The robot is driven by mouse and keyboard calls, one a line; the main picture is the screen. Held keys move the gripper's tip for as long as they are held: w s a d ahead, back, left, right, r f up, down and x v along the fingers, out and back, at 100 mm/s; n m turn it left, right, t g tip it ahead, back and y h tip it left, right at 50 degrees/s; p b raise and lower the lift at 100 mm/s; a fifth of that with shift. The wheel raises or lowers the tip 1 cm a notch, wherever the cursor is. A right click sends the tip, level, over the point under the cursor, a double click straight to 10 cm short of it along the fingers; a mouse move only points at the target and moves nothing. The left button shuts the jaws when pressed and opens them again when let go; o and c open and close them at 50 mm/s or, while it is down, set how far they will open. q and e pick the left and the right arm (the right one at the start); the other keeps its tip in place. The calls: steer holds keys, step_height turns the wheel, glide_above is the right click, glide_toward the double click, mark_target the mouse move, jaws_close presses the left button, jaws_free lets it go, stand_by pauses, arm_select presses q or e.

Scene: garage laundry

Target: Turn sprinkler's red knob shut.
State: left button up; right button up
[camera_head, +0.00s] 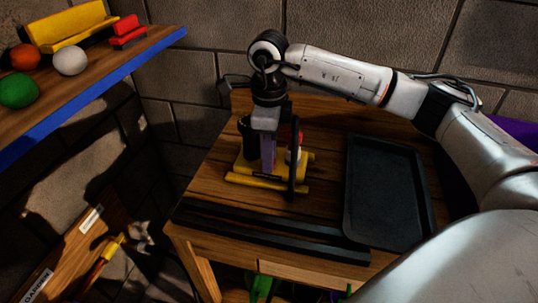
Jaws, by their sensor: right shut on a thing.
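The sprinkler (245,168), with a yellow base, stands on the wooden table under my right gripper. A small bit of red (301,138), which looks like its knob, shows just behind the dark upright finger. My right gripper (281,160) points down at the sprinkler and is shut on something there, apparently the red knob. The fingers hide most of the grip, so the knob's angle cannot be told. My left gripper is not in view.
A black tray (388,195) lies on the table right of the sprinkler. Dark bars (270,235) run along the table's front edge. A blue-edged shelf (120,62) with balls and a yellow toy bench juts in at upper left. A brick wall stands close behind.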

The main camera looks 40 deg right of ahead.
steer(key=shift+n, duration=0.3)
stand_by(0.4)
steer(key=o, duration=0.8)
step_height(320, 180, up, 10)
steer(key=shift+r, duration=0.2)
